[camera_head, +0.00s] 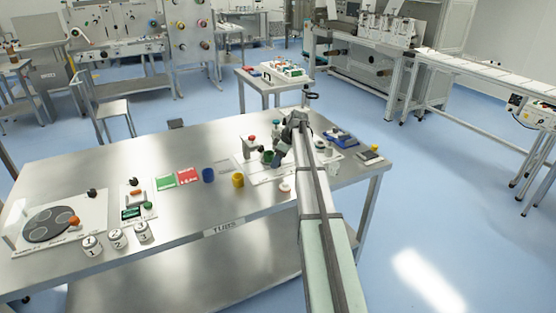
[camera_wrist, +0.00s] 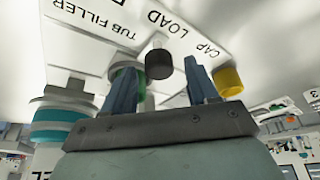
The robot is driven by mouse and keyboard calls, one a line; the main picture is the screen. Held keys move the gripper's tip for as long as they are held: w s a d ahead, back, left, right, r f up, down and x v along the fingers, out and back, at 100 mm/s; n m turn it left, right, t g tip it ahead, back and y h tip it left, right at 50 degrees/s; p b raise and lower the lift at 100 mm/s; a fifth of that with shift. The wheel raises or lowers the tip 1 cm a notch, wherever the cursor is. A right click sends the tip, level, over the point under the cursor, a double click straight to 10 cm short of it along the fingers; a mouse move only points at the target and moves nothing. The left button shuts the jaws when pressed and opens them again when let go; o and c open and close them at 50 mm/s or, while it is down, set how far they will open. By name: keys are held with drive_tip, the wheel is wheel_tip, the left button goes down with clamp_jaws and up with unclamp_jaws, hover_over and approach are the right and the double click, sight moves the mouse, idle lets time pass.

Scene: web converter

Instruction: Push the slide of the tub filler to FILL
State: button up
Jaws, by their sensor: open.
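The tub filler is a white plate (camera_head: 262,177) on the right part of the steel table. In the wrist view the words TUB FILLER, LOAD and CAP show upside down on its white plate (camera_wrist: 190,22). A black knob (camera_wrist: 158,64), which looks like the slide's handle, stands near LOAD and shows between my fingers; I cannot tell whether they touch it. The FILL mark is not readable.
A red-topped post (camera_head: 250,145) is close behind my gripper. A blue device (camera_head: 341,137) lies to the right. Green (camera_head: 166,182) and red (camera_head: 190,176) cards lie further left.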

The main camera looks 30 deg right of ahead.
clamp_jaws()
idle(0.4)
